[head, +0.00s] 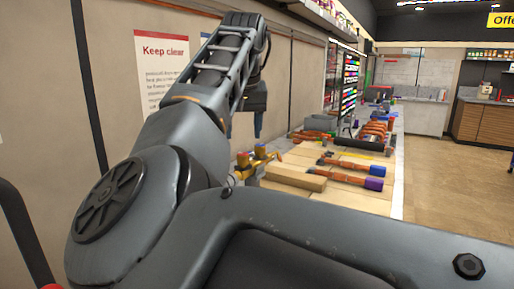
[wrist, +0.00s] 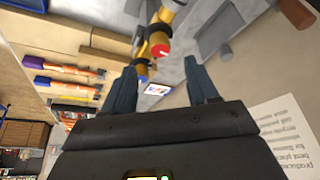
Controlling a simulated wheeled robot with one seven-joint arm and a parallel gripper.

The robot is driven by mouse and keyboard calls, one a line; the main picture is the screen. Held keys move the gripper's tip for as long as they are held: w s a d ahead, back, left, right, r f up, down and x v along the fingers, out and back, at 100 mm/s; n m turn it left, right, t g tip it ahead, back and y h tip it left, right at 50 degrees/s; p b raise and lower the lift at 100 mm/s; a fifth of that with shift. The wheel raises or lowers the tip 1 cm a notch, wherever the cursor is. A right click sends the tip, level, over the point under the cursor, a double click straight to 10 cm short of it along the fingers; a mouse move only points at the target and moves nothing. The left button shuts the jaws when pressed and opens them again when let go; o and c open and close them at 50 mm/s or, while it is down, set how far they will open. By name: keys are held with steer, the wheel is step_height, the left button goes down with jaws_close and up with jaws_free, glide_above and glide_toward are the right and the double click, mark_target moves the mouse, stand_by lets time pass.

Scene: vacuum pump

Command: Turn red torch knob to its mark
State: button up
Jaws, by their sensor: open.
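In the wrist view, the red torch knob (wrist: 160,50) is a round red cap with a small pale mark on its face. It sits on the yellow brass torch (wrist: 165,17), with a blue knob (wrist: 142,79) beside it. My gripper (wrist: 160,66) is open, its two dark blue fingers spread to the left and right of the red knob in the picture. I cannot tell whether either finger touches it. In the head view, my gripper (head: 244,136) points down just above the brass torch (head: 256,162); the red knob's face is not clear there.
A wooden block (head: 294,177) lies on the bench near the torch. Several orange-handled tools (head: 348,165) with blue and purple ends lie farther right. A white card (wrist: 157,89) shows beyond my fingers in the wrist view. A "Keep clear" sign (head: 163,68) hangs on the wall behind my arm.

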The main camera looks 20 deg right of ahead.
mark_target(243, 154)
steer(key=shift+p+x, duration=0.4)
steer(key=shift+x, duration=3.4)
steer(key=c, duration=1)
steer(key=shift+d+p, duration=0.1)
steer(key=shift+p, duration=0.25)
steer(key=shift+c, duration=0.3)
